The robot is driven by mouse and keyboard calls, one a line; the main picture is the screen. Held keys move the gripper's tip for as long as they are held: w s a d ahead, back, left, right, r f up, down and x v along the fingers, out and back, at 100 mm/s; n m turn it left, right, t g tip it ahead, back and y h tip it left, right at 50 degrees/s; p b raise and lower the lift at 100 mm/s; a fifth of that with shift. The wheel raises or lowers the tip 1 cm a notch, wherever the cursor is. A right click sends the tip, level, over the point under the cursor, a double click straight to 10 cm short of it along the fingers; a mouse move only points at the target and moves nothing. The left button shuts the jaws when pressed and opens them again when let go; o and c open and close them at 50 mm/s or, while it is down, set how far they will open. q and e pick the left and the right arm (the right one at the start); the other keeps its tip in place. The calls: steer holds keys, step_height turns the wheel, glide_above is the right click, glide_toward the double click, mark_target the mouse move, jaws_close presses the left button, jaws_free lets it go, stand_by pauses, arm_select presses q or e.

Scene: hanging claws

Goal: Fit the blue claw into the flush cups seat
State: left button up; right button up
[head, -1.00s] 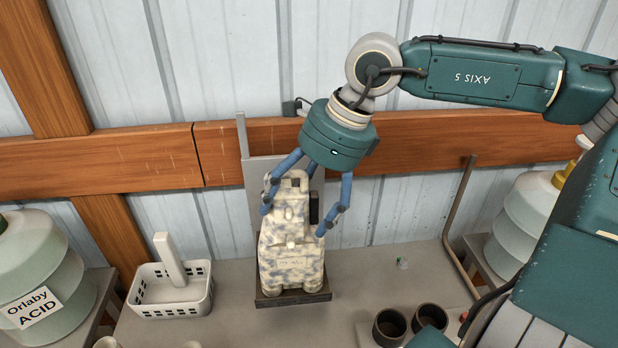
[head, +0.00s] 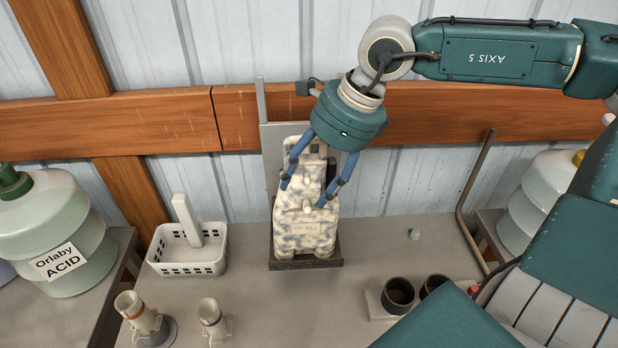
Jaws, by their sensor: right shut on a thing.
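A cream claw-like piece with a bluish band (head: 211,322) stands at the lower left of the head view; I take it as the blue claw. Two dark cups (head: 398,292) sit in a pale block at the lower right; I cannot tell whether this is the flush cups seat. My right gripper (head: 303,194), with blue fingers, is shut on the upper part of a tall cream-and-blue mottled body (head: 305,230). My left gripper is out of view.
The mottled body stands on a dark tray (head: 306,265) before a grey back plate. A white basket (head: 187,263) is to its left. Acid jugs (head: 66,235) flank the bench. A bent metal rod (head: 470,190) rises right. The bench's middle front is clear.

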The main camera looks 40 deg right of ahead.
mark_target(307, 160)
steer(key=c, duration=1.2)
steer(key=shift+w+r, duration=0.1)
steer(key=shift+r, duration=0.5)
steer(key=o, duration=1)
steer(key=shift+c, duration=0.2)
steer(key=c, duration=1)
steer(key=shift+o, duration=0.2)
steer(key=shift+d+r+p, duration=0.1)
steer(key=shift+r+p, duration=0.9)
steer(key=shift+r, duration=1.1)
